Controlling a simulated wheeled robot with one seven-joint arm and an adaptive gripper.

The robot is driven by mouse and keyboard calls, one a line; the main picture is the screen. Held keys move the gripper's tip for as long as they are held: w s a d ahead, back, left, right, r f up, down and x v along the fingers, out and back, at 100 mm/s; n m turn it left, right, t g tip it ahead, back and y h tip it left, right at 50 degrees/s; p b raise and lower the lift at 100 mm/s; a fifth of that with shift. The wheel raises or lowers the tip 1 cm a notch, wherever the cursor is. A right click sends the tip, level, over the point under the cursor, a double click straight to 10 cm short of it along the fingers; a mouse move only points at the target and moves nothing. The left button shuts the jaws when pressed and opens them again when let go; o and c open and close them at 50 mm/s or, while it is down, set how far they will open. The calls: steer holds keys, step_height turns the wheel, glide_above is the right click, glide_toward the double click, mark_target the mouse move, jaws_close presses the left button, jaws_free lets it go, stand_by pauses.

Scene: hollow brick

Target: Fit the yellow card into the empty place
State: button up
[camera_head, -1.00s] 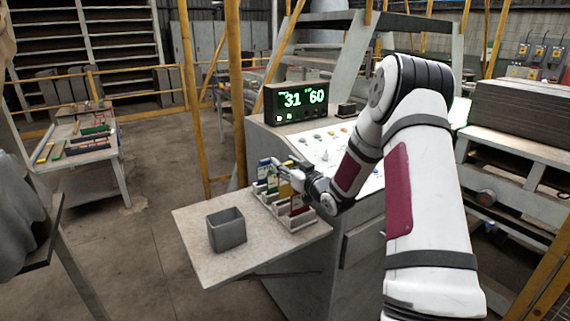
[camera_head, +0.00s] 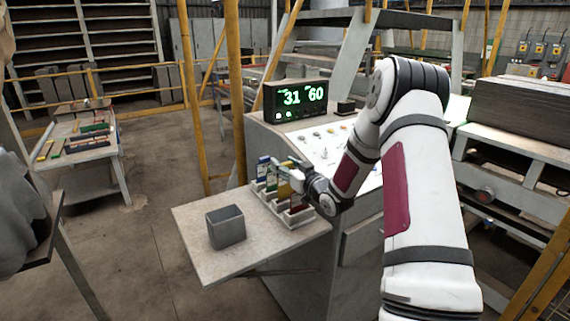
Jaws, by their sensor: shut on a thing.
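The yellow card (camera_head: 284,186) is upright at the white slotted rack (camera_head: 303,220) on the small shelf. My gripper (camera_head: 291,170) is at the card's upper part and shut on it. The card stands between a green card (camera_head: 271,181) and a red card (camera_head: 297,203). A blue card (camera_head: 263,167) stands at the rack's far end. The card's lower edge is too small and crowded to tell whether it sits in a slot or just above it. My fingers and wrist hide part of the rack's right side.
A grey open box (camera_head: 226,228) stands on the shelf (camera_head: 200,255), left of the rack. A console with a display reading 31 and 60 (camera_head: 296,100) rises behind. The shelf's front left part is clear.

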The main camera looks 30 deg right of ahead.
steer(key=shift+f, duration=1)
stand_by(1.0)
steer(key=shift+r, duration=0.1)
steer(key=shift+r, duration=0.75)
steer(key=shift+r+p, duration=0.2)
steer(key=shift+p, duration=0.35)
stand_by(1.1)
steer(key=shift+f, duration=1.1)
stand_by(0.7)
steer(key=shift+r, duration=0.15)
steer(key=shift+r, duration=0.75)
steer(key=shift+r+p, duration=0.15)
steer(key=shift+p, duration=0.25)
stand_by(0.4)
